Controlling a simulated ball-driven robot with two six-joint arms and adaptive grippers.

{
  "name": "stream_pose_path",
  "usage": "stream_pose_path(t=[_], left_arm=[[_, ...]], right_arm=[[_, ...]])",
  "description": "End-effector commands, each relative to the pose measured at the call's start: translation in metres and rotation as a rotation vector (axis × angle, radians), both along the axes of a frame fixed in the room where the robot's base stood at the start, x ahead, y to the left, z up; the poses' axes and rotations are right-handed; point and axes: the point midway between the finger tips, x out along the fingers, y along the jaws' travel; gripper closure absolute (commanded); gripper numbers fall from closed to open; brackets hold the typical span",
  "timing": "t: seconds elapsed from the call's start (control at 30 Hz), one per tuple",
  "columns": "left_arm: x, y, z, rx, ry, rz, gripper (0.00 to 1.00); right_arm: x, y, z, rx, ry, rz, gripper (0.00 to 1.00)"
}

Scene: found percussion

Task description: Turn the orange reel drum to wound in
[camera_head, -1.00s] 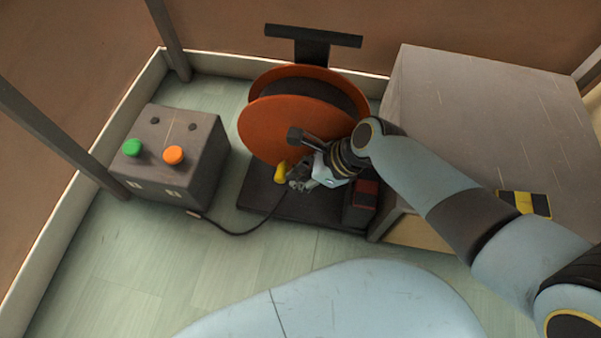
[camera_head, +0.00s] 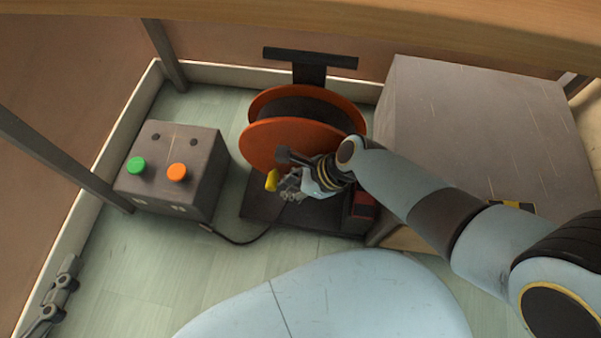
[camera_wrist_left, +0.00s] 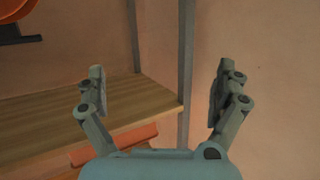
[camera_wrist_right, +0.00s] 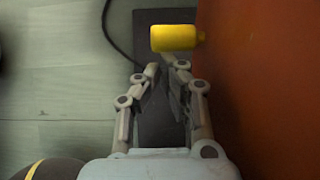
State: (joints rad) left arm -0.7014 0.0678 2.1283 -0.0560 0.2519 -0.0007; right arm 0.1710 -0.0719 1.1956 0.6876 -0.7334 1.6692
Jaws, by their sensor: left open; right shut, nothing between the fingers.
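The orange reel drum (camera_head: 270,146) stands upright on a dark base (camera_head: 262,206), its flat face toward me. A yellow handle (camera_head: 271,181) sticks out low on that face. My right gripper (camera_head: 287,186) is just right of the handle in the head view. In the right wrist view its fingertips (camera_wrist_right: 168,68) are shut and empty, close to the yellow handle (camera_wrist_right: 174,38); I cannot tell whether they touch. My left gripper (camera_wrist_left: 160,72) is open and empty, away from the drum. Part of it shows at the lower left of the head view. My right arm hides the drum's lower right.
A grey control box (camera_head: 187,142) with a green button (camera_head: 137,165) and an orange button (camera_head: 177,172) stands left of the drum. A cable (camera_head: 243,241) runs from it to the base. A large grey box (camera_head: 480,125) stands at right. A wooden shelf (camera_wrist_left: 50,115) shows in the left wrist view.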

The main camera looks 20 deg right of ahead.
Motion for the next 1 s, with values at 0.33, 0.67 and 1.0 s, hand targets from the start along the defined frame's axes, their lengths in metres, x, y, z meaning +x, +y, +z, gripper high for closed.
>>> stream_pose_path(t=[0.33,0.67,1.0], left_arm=[[-0.040,0.007,-0.043,0.004,0.321,0.034,0.00],[-0.033,0.009,-0.039,0.008,0.425,0.044,0.00],[-0.031,0.010,-0.036,0.009,0.470,0.048,0.00]], right_arm=[[0.008,0.011,0.007,0.002,-0.003,0.000,1.00],[0.013,0.021,0.013,0.008,-0.006,0.000,1.00],[0.019,0.029,0.021,0.116,-0.081,0.001,1.00]])
